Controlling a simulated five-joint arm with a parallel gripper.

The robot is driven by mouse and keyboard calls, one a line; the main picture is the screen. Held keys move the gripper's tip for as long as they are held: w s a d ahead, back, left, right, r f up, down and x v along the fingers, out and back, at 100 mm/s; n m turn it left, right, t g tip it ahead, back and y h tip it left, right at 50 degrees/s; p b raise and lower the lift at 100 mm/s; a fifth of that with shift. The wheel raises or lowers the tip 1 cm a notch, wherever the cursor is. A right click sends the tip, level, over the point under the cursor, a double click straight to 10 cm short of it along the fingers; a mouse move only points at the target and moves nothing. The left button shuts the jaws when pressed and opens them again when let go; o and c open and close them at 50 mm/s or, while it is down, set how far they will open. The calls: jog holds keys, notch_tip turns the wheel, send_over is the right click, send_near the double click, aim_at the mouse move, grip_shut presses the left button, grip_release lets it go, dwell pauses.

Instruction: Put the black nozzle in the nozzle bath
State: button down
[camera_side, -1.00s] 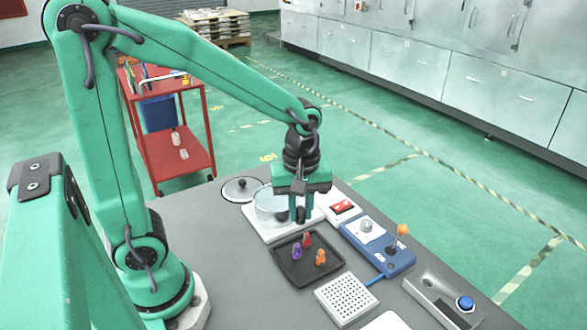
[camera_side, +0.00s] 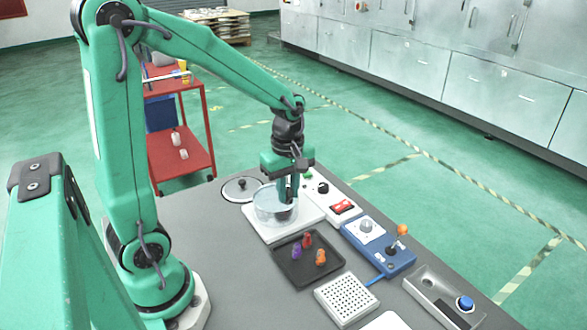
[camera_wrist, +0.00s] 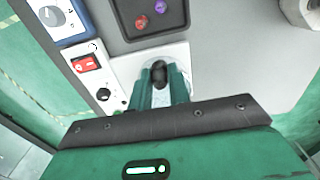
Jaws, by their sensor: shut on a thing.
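My gripper (camera_side: 287,198) is shut on the black nozzle, which shows as a dark piece (camera_wrist: 159,74) between the green fingers in the wrist view. The fingers (camera_wrist: 160,78) point down at the nozzle bath, a clear round bowl (camera_side: 262,212) on a white base (camera_side: 259,232). In the side view the fingertips are at the bowl, towards its right side. A dark patch shows through the bowl near them; I cannot tell if it is the nozzle or a shadow. How deep the nozzle sits is also unclear.
A dark tray (camera_side: 295,273) in front of the bath holds purple, red and orange nozzles. A round lid (camera_side: 241,189) lies behind left. A red switch (camera_side: 343,206) and a blue unit (camera_side: 385,258) stand to the right, with a white perforated block (camera_side: 346,301) in front.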

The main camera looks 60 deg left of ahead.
send_over(276, 210)
notch_tip(276, 210, down, 5)
jog(key=shift+d+f, duration=0.1)
jog(key=shift+f, duration=1.95)
jog(key=shift+f, duration=0.15)
jog(key=c, duration=1.3)
grip_release()
jog(key=shift+r, duration=0.2)
notch_tip(276, 210, up, 12)
jog(key=shift+f, duration=0.1)
